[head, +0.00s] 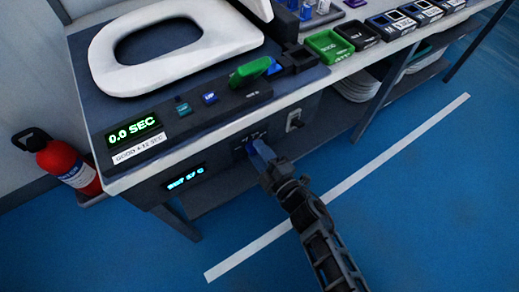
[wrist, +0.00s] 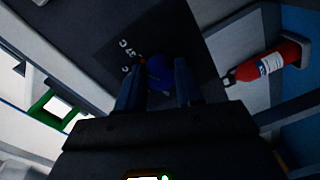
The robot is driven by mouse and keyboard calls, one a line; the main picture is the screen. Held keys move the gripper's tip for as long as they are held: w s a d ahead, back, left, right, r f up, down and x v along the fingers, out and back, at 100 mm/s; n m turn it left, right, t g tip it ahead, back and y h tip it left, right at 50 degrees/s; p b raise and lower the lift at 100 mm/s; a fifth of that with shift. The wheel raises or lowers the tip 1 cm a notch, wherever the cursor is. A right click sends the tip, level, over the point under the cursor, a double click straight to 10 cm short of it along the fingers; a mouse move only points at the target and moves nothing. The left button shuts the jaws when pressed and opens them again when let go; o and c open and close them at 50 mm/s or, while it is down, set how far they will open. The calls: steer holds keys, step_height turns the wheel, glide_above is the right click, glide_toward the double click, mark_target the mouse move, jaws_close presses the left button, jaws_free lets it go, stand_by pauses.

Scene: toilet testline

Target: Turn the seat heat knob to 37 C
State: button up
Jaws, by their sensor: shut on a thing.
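The blue seat heat knob (wrist: 159,73) is on the dark front panel (wrist: 110,45) and sits between my fingers in the wrist view. My gripper (head: 261,153) reaches the bench's front panel in the head view and is shut on the knob, which it mostly hides there. White marks ending in C show beside the knob in the wrist view; the knob's pointer is too dark to make out. A small cyan display (head: 186,177) left of the knob appears to read SEAT 37 C, though its letters are blurred.
A white toilet seat (head: 112,72) lies on the bench above a green 0.0 SEC display (head: 133,130). A green handle (head: 250,72) and a switch (head: 294,121) are near my gripper. A red fire extinguisher (head: 62,160) stands left. The blue floor in front is clear.

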steer(key=shift+m, duration=0.6)
steer(key=shift+f+p, duration=0.1)
steer(key=shift+p, duration=0.2)
steer(key=o, duration=1)
steer(key=shift+o, duration=0.2)
steer(key=v, duration=0.8)
steer(key=shift+p, duration=0.4)
steer(key=shift+w, duration=0.15)
